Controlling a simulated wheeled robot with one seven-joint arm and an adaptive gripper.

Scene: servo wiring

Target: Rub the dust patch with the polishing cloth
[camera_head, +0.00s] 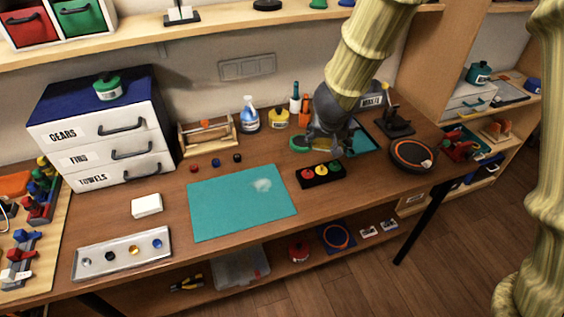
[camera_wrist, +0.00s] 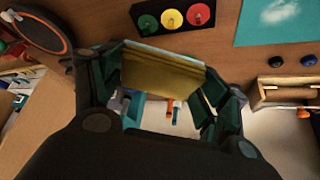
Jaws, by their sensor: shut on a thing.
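The dust patch (camera_head: 263,185) is a pale whitish smudge on the teal mat (camera_head: 225,210), in the upper right part of the mat. It also shows at the top right of the wrist view (camera_wrist: 277,12). My gripper (camera_head: 330,142) is above the back right of the table, behind the black block with coloured buttons and apart from the mat. In the wrist view my gripper (camera_wrist: 163,78) is shut on a yellow-olive folded piece, the polishing cloth (camera_wrist: 160,76). In the head view the cloth is mostly hidden by my gripper.
The black button block (camera_head: 321,174) lies between my gripper and the mat. A round black pad with an orange ring (camera_head: 412,154) is at the right. A spray bottle (camera_head: 249,115) and a wooden holder (camera_head: 207,137) stand at the back. A white block (camera_head: 146,205) lies left of the mat.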

